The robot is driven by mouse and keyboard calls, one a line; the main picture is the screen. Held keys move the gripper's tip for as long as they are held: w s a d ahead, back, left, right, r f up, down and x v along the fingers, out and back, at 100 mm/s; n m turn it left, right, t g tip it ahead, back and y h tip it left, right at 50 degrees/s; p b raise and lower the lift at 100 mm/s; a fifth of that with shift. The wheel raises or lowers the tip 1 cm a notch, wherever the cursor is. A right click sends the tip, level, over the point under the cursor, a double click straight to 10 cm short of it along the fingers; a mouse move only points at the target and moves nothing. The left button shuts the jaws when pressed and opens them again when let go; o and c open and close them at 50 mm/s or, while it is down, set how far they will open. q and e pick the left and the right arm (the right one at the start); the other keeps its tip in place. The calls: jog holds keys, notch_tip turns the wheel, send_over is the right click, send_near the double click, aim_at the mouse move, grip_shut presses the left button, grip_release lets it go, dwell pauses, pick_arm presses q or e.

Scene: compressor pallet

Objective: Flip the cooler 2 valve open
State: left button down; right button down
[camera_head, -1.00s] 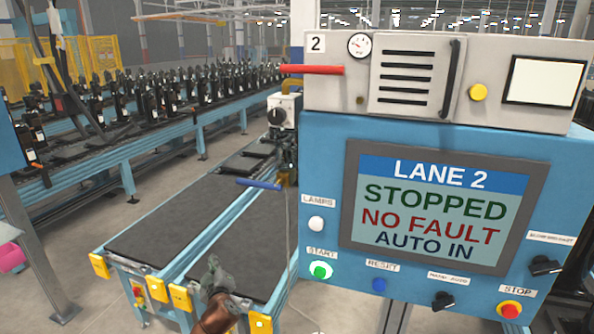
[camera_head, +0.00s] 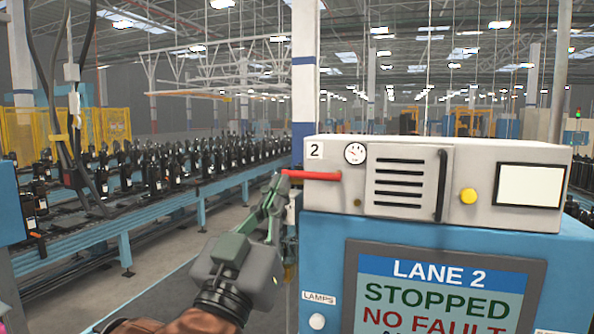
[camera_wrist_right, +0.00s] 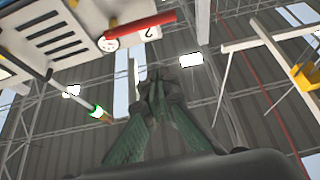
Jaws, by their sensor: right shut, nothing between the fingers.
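The cooler 2 unit (camera_head: 340,190) is a grey box marked "2" on top of a blue cabinet. Its red valve lever (camera_head: 314,175) sticks out level to the left, below the label. In the right wrist view the red lever (camera_wrist_right: 140,31) crosses the top, beyond my fingertips. My right gripper (camera_head: 274,186) is shut and empty, with its fingers pointing up just left of the lever's free end. In the right wrist view the gripper (camera_wrist_right: 157,85) has its fingertips together, apart from the lever in the picture. Whether they touch is unclear. My left gripper is out of view.
The box also carries a gauge (camera_head: 355,153), a vent with a dark upright handle (camera_head: 441,186) and a yellow button (camera_head: 468,195). Below, a screen (camera_head: 440,300) reads "LANE 2 STOPPED". A conveyor with several dark compressors (camera_head: 170,175) runs behind to the left.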

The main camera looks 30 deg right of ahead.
aim_at(296, 172)
jog(key=shift+w, duration=0.15)
jog(key=p+x, duration=0.5)
jog(key=x, duration=0.5)
jog(key=shift+w+d+f, duration=0.1)
jog(key=shift+f, duration=0.85)
jog(key=shift+w+d+f, duration=0.1)
jog(key=shift+d+f, duration=0.05)
jog(key=shift+f, duration=0.85)
